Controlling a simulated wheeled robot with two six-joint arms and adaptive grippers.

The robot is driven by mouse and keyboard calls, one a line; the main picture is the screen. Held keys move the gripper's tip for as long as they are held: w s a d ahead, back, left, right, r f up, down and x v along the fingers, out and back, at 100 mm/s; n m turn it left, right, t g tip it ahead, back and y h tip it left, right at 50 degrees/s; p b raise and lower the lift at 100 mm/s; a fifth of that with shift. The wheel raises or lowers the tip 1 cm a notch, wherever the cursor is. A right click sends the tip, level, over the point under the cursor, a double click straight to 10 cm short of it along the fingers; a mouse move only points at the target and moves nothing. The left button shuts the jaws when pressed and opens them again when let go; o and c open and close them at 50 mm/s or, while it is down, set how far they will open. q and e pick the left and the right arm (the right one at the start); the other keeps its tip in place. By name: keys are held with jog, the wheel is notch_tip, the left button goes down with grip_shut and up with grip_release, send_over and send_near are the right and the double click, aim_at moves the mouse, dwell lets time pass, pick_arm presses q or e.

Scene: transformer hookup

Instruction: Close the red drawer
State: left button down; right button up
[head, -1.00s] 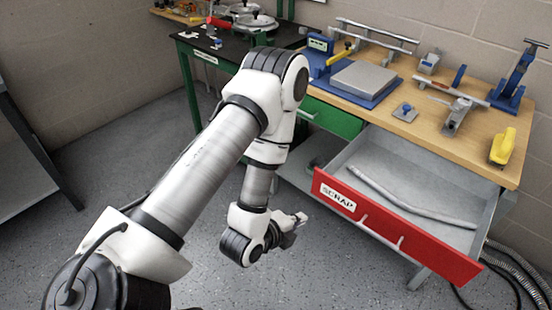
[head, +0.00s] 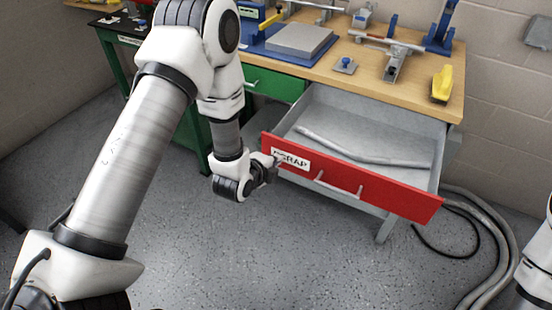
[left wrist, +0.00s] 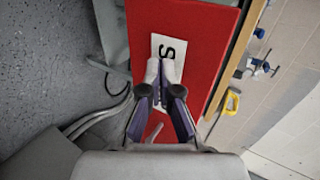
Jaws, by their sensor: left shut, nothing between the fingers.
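The red drawer (head: 400,200) is pulled well out of the wooden-topped bench. Its front carries a white SCRAP label (head: 290,159) and a pale handle (head: 338,188), and a bent grey tube (head: 360,152) lies inside. My left gripper (head: 276,166) is shut and empty at the left part of the front, by the label. In the left wrist view its fingertips (left wrist: 165,70) lie over the label on the red front (left wrist: 205,35). I cannot tell whether they touch it. My right gripper is out of view.
A closed green drawer (head: 273,84) is left of the red one. The bench top (head: 375,75) holds a grey plate on a blue base, a yellow tool (head: 441,84) and clamps. Hoses (head: 490,235) lie on the floor at right. The floor before the drawer is clear.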

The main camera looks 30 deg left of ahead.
pick_arm(q)
jog(key=shift+w+d, duration=0.1)
jog(key=shift+w, duration=0.3)
